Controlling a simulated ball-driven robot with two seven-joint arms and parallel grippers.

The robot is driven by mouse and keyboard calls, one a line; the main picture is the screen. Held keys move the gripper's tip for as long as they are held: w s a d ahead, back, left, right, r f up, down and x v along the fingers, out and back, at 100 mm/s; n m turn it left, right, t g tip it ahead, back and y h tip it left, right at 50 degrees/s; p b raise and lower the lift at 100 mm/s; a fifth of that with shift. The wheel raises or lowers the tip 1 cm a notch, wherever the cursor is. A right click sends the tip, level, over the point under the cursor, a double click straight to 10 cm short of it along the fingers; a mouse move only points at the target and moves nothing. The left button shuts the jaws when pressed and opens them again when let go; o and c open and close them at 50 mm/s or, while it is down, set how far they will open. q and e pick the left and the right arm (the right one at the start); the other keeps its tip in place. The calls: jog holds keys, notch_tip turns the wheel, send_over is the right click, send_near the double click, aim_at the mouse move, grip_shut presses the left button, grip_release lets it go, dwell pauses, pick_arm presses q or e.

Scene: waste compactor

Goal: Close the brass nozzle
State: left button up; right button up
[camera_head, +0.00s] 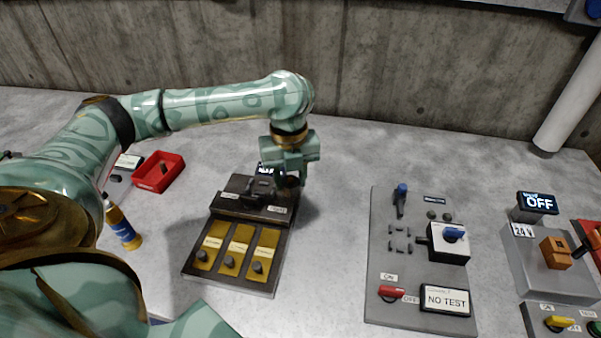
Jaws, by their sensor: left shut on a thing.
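A dark panel (243,287) stands on the grey table, left of centre. It carries three brass-coloured plates (237,246) with small dark knobs and labels. My left gripper (289,182) points down at the panel's raised back right part and is shut on a small dark part there. My right gripper is not in view.
A grey switch panel (377,255) with a "NO TEST" sign is right of centre. An "OFF" display (538,203) stands further right. Table between the panels is clear.

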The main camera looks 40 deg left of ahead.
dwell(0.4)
pick_arm(q)
jog(key=s+d+r+n, duration=0.1)
jog(key=s+d+n, duration=0.2)
jog(key=n, duration=1)
jog(key=s+d+r+n, duration=0.2)
jog(key=s+d+n, duration=0.2)
jog(key=d+n, duration=0.5)
jog(key=shift+s+n, duration=0.2)
jog(key=shift+n, duration=1.7)
